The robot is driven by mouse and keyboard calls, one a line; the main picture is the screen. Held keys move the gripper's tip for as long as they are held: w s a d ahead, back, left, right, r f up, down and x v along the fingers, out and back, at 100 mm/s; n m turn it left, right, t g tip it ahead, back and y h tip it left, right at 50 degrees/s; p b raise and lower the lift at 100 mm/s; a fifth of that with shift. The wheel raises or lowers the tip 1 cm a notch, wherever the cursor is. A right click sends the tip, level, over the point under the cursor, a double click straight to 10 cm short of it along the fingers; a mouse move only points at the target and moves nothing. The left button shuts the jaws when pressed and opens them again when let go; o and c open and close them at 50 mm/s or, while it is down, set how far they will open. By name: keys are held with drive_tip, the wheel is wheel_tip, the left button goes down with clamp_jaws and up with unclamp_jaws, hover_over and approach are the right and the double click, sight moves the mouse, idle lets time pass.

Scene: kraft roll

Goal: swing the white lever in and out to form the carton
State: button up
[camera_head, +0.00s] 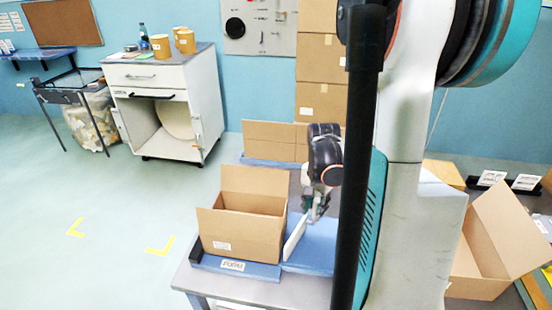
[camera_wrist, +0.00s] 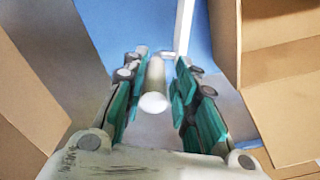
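My gripper (camera_head: 314,205) is at the lever's upper end, pointing down. In the wrist view, a pale round handle (camera_wrist: 154,92) stands between my two teal-padded fingers (camera_wrist: 160,75). Blue shows beside the handle, so the fingers look open around it. The white bar (camera_wrist: 184,25) of the lever shows beyond the fingertips. Whether a finger touches the handle is unclear.
Blue surface (camera_head: 312,255) is clear right of the lever. Another open carton (camera_head: 490,250) stands at the right. Flat cartons (camera_head: 270,140) stand behind, with stacked boxes (camera_head: 319,90) at the wall. Brown cardboard (camera_wrist: 25,85) flanks my gripper closely in the wrist view.

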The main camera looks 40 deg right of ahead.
drive_tip(key=w+a+n, duration=0.2)
drive_tip(key=w+n, duration=0.2)
drive_tip(key=w, duration=0.1)
wheel_tip(320, 180, up, 13)
drive_tip(key=p, duration=0.5)
drive_tip(key=w+a+r+n+t, duration=0.1)
drive_tip(key=w+a+r, duration=0.1)
drive_tip(key=w+a, duration=0.2)
drive_tip(key=shift+w+a+t+h, duration=0.25)
drive_tip(key=shift+w+t+h, duration=0.15)
drive_tip(key=shift+w, duration=0.25)
